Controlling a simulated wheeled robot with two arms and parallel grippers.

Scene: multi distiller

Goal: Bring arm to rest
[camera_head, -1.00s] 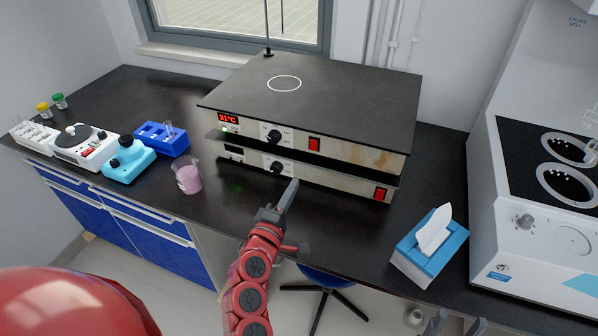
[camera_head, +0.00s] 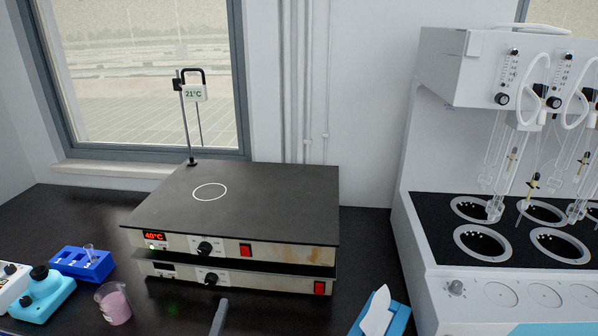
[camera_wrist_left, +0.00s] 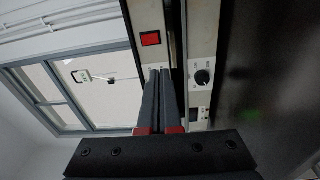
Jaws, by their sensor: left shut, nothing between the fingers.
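My left gripper (camera_head: 219,316) shows only as a dark fingertip at the bottom of the head view, in front of the stacked hot plates. In the left wrist view its two fingers (camera_wrist_left: 164,96) lie together, shut and empty, pointing at the front panel of the hot plates. My left arm is otherwise below the head view. My right arm does not show. The upper hot plate (camera_head: 270,195) has a bare top with a white circle and a red display reading 40°C. The lower hot plate (camera_head: 270,283) sits under it.
A beaker of pink liquid (camera_head: 114,304) stands left of the plates, near a blue rack (camera_head: 82,263). A tissue box (camera_head: 399,321) is at the lower right. The white distiller (camera_head: 440,270) fills the right side. A stand holds a 21°C thermometer (camera_head: 194,93).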

